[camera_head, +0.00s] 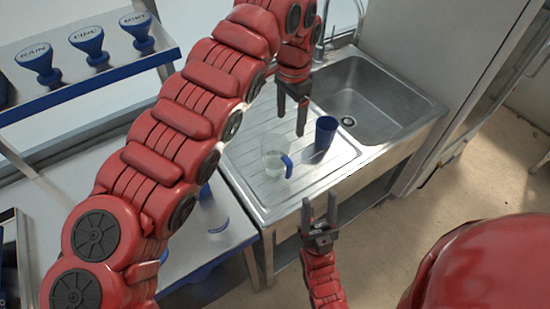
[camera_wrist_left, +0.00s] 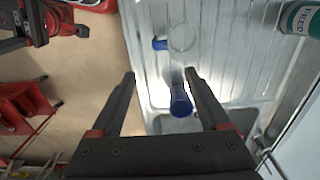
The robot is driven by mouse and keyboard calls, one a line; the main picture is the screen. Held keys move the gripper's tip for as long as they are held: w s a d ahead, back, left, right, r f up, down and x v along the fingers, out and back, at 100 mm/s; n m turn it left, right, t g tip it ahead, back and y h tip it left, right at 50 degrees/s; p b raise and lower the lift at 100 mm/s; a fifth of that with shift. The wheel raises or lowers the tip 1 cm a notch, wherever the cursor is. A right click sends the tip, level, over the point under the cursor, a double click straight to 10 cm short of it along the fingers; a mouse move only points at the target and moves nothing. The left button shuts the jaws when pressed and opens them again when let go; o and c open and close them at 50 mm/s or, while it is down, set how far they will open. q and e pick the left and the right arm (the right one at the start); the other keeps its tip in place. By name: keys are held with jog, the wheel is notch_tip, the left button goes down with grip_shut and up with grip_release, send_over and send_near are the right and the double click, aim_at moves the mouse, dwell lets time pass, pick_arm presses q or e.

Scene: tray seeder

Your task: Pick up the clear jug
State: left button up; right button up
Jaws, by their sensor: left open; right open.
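The clear jug (camera_head: 272,160) stands upright on the ribbed metal drainboard (camera_head: 243,153) and has a blue handle (camera_head: 288,168). In the left wrist view the clear jug (camera_wrist_left: 184,38) lies beyond the fingertips, with its handle towards the left. My left gripper (camera_head: 292,118) is open and empty above the drainboard, behind the jug and apart from it. The left wrist view also shows its two fingers (camera_wrist_left: 160,76) spread. My right gripper (camera_head: 320,203) is open and empty in front of the sink unit, its fingers pointing towards it.
A blue cup (camera_head: 325,133) stands right of the jug, near the basin (camera_head: 365,95); in the wrist view the blue cup (camera_wrist_left: 180,103) shows between my left fingers. A FEED bottle (camera_wrist_left: 302,18) is at the upper right there. A shelf (camera_head: 95,70) holds labelled blue funnel-like pieces.

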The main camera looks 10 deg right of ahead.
pick_arm(q)
jog(key=p, duration=0.3)
send_over(287, 160)
jog(key=f, duration=0.6)
jog(key=shift+s+d+f, duration=0.1)
jog(key=shift+s+f, duration=0.1)
jog(key=shift+f, duration=0.15)
jog(key=f, duration=0.3)
jog(key=f+p, duration=0.1)
jog(key=shift+w+d+f, duration=0.15)
jog(key=shift+w+f, duration=0.05)
jog(key=shift+w, duration=0.1)
notch_tip(287, 160, down, 4)
jog(key=p, duration=0.2)
jog(key=shift+s+f+p, duration=0.15)
jog(key=shift+f+p, duration=0.1)
jog(key=shift+p, duration=0.15)
jog(key=shift+a+f, duration=0.2)
jog(key=shift+f, duration=0.3)
grip_shut()
